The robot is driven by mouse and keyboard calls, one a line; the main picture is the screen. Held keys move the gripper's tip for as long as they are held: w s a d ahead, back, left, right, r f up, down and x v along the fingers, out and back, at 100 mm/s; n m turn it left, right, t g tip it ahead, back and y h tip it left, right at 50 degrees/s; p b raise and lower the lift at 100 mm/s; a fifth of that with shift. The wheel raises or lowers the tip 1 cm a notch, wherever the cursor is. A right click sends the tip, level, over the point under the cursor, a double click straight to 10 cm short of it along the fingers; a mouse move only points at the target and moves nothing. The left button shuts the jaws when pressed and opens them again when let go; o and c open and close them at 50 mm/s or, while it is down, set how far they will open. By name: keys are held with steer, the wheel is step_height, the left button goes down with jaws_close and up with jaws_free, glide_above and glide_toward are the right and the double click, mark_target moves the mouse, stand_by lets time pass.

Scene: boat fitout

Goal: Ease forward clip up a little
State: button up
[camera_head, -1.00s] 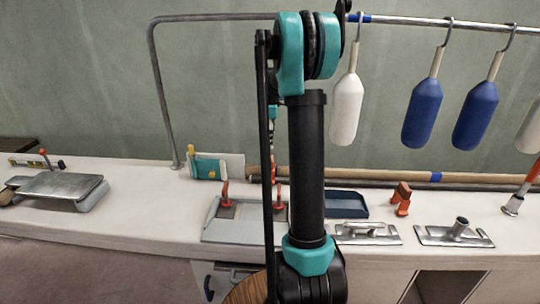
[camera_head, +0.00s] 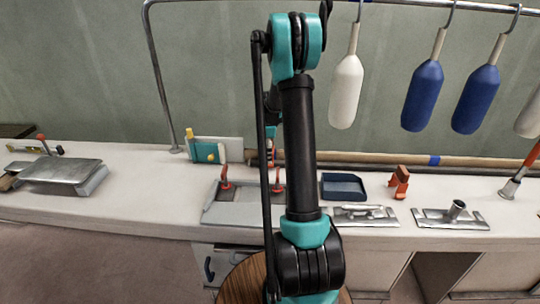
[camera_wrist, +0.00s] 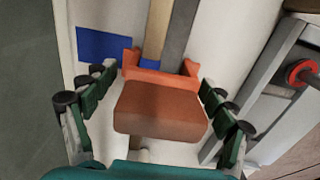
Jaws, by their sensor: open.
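An orange clip (camera_wrist: 160,75) with a brown block (camera_wrist: 162,112) on its near side shows in the middle of the wrist view. A wooden pole and a grey bar run up the picture from it. My gripper (camera_wrist: 157,80) is open, with one finger on each side of the clip and block. I cannot tell whether either finger touches. In the head view my arm mostly hides this spot. A similar orange clip with a brown block (camera_head: 400,182) stands on the bench farther right.
A grey tray with red clamps (camera_head: 240,214) lies on the bench front; a red knob (camera_wrist: 301,73) shows close at right in the wrist view. A navy tray (camera_head: 343,187), metal plates (camera_head: 450,218) and hanging fenders (camera_head: 346,92) are right. A teal-and-yellow item (camera_head: 207,150) is left.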

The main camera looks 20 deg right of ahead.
steer(key=shift+f, duration=0.35)
steer(key=shift+c, duration=0.2)
steer(key=c, duration=1.5)
steer(key=shift+r, duration=0.65)
steer(key=o, duration=1.5)
steer(key=shift+r, duration=0.1)
